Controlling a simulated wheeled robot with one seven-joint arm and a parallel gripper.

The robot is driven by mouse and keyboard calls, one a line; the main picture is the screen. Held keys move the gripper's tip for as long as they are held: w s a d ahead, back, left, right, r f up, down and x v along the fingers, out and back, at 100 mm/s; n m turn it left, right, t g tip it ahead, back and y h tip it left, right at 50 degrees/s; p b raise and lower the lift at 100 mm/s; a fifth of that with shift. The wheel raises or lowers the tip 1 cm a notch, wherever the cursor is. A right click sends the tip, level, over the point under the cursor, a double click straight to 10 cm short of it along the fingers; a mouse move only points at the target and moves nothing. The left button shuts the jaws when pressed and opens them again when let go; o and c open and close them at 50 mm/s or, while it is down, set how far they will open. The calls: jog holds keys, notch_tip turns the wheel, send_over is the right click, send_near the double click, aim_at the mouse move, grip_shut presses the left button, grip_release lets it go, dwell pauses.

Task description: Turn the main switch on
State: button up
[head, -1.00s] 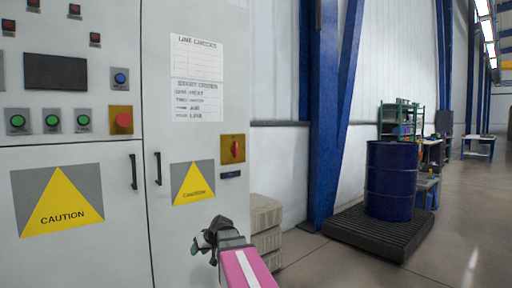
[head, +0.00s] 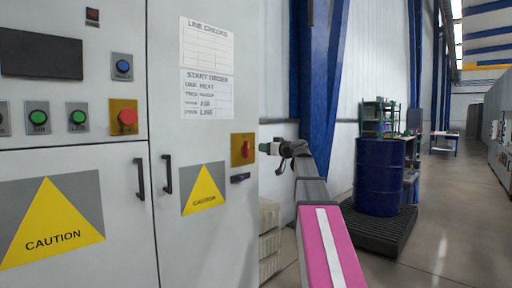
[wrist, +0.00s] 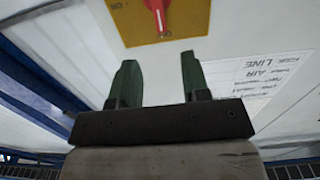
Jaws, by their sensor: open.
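The main switch (head: 246,149) is a red rotary knob on a yellow plate, on the right part of the grey cabinet's front. In the wrist view the red knob (wrist: 156,12) is at the top edge, partly cut off, on its yellow plate (wrist: 190,22). My gripper (head: 267,148) is just right of the plate in the head view. In the wrist view my gripper (wrist: 156,75) shows two green fingers spread apart with nothing between them. The knob lies beyond the fingertips, roughly centred between them, and does not appear to be touched.
A blue drum (head: 378,175) stands farther right.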

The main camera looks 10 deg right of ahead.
aim_at(248, 145)
jog(key=x, duration=1)
jog(key=shift+w+a, duration=0.15)
jog(key=shift+w, duration=0.1)
grip_shut()
